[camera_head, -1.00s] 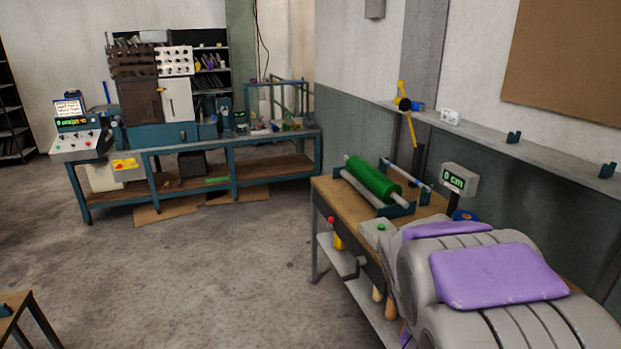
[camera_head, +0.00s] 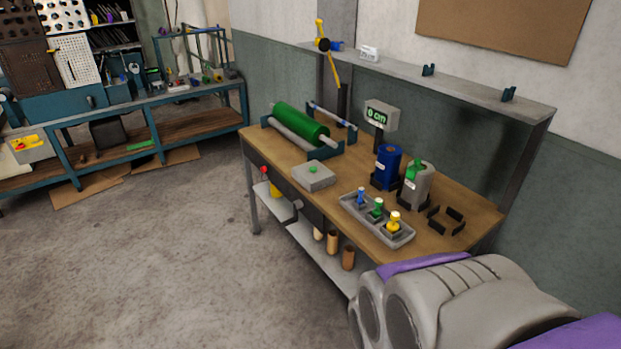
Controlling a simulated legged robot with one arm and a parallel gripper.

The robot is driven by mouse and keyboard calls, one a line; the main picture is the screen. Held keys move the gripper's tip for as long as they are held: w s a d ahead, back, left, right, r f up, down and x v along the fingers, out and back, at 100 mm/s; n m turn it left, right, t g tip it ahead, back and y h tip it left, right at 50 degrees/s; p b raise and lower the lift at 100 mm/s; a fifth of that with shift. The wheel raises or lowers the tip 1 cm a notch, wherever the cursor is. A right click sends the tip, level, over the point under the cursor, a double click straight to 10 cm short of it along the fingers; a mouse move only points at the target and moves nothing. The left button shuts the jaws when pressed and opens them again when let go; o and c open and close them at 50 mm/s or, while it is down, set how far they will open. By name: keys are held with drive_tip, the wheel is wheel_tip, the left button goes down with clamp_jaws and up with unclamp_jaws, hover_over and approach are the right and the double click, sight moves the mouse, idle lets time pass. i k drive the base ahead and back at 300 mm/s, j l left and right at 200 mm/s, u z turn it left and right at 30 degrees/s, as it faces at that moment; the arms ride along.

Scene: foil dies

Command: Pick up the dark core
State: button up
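Several short upright tubes that look like cores stand on the shelf under the wooden workbench, near its front edge. One is pale (camera_head: 318,234), and one beside it is brown (camera_head: 333,243). Another, nearest me, is a deeper brown (camera_head: 348,258). They are small in the picture, and I cannot tell surely which is the dark core. My grey arm with purple pads fills the lower right and covers the bench's near end. My gripper is not in view.

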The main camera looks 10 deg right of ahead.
sight(348, 257)
drive_tip(key=z, duration=0.5)
drive_tip(key=i+j, duration=0.1)
drive_tip(key=j, duration=0.5)
drive_tip(key=i+j, duration=0.1)
drive_tip(key=j, duration=0.5)
drive_tip(key=i+j, duration=0.1)
drive_tip(key=j, duration=0.55)
drive_tip(key=i+j+z, duration=0.1)
drive_tip(key=j, duration=0.5)
drive_tip(key=i+j, duration=0.1)
drive_tip(key=j, duration=0.5)
